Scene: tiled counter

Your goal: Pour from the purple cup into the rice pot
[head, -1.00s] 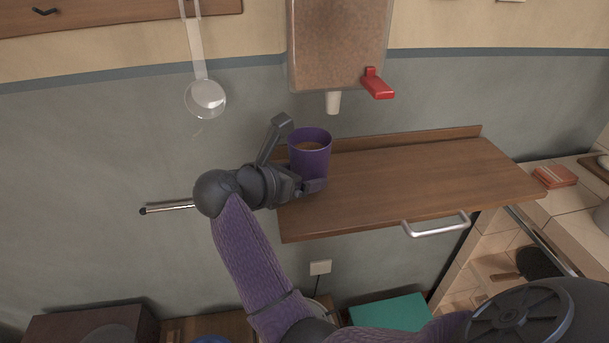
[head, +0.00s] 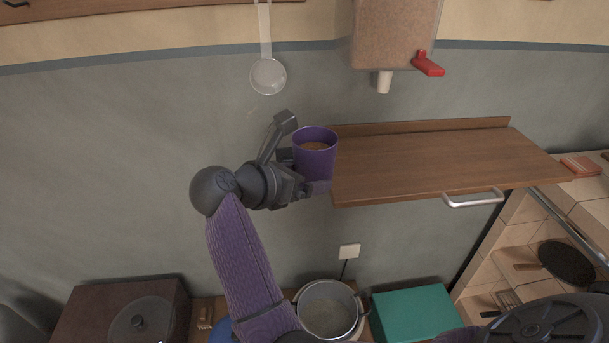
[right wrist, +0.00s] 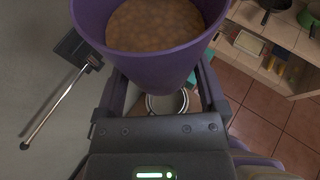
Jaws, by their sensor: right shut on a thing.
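The purple cup (head: 316,160) is upright in my right gripper (head: 300,168), just left of the wooden shelf and in the air. Brown, grainy contents show inside it in the head view. In the right wrist view the cup (right wrist: 150,62) fills the top, held between the two fingers of the gripper (right wrist: 160,95), with lumpy brown contents near the rim. The rice pot (head: 328,312) stands low below, a round metal pot with pale contents, partly hidden by my arm. Its rim also shows beneath the cup in the right wrist view (right wrist: 167,104). My left gripper is not in view.
A wooden shelf (head: 430,165) with a metal handle (head: 473,199) is right of the cup. A dispenser (head: 396,35) with a red lever hangs above it. A ladle (head: 267,76) hangs on the wall. A teal box (head: 412,312) and a dark brown box (head: 120,310) flank the pot.

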